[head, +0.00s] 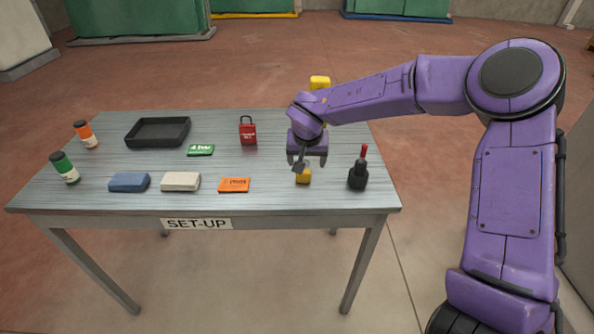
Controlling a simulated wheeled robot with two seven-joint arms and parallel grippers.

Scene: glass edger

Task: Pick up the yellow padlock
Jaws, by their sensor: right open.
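The yellow padlock (303,176) stands on the grey set-up table (110,200), right of its middle and near the front edge. Its body shows just below my right gripper (307,161). The gripper points down from above, open, with its fingers around the height of the padlock's top. The padlock's shackle is mostly hidden by the gripper, and I cannot tell whether the fingers touch it. My left gripper is not in view.
A dark bottle with a red tip (358,172) stands close right of the padlock. An orange card (234,185) and a red padlock (248,131) are to its left. A yellow object (320,82) is partly hidden behind my right arm. A black tray (157,132) lies back left.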

